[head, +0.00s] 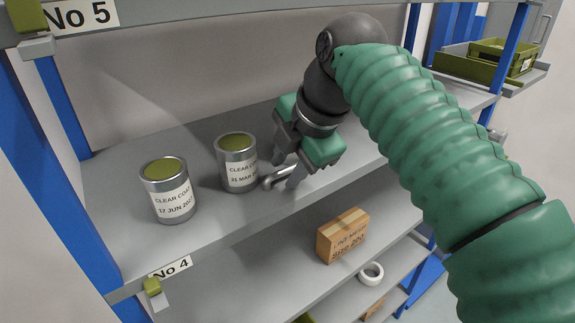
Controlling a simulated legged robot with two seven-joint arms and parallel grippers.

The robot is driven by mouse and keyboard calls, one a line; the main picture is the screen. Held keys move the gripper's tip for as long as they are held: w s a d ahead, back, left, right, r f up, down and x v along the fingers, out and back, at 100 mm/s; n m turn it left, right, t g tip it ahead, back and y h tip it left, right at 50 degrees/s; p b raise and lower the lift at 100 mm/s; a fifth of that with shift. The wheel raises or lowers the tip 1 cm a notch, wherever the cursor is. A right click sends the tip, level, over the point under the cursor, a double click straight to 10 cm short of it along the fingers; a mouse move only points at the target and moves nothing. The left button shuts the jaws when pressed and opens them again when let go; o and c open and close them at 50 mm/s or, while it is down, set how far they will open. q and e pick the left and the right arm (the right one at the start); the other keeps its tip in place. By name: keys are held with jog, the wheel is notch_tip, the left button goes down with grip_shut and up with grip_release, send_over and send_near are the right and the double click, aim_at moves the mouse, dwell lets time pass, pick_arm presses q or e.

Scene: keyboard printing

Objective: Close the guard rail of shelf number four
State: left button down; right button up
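Shelf number four (245,212) is the grey board above the "No 4" label (170,268). A green-tipped catch (153,287) sits at its left front corner. A short grey metal bar with a rounded end (278,178), apparently part of the guard rail, shows at my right gripper (287,170). The gripper points down above the shelf, its fingers on either side of the bar. I cannot tell whether they clamp it. My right arm hides the rest of the bar and much of the shelf's right front edge. My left gripper is not in view.
Two clear coat cans (168,190) (237,162) stand on the shelf, the right one close to the bar's end. Shelf "No 5" (82,14) is above. Blue posts frame the rack.

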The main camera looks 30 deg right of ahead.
jog(key=shift+s+a, duration=0.1)
jog(key=shift+a, duration=0.15)
jog(key=shift+a+r, duration=0.1)
jog(key=shift+a, duration=0.2)
jog(key=shift+c, duration=0.9)
jog(key=shift+w+a, duration=0.25)
jog(key=shift+a, duration=0.2)
grip_shut()
jog(key=shift+d, duration=0.3)
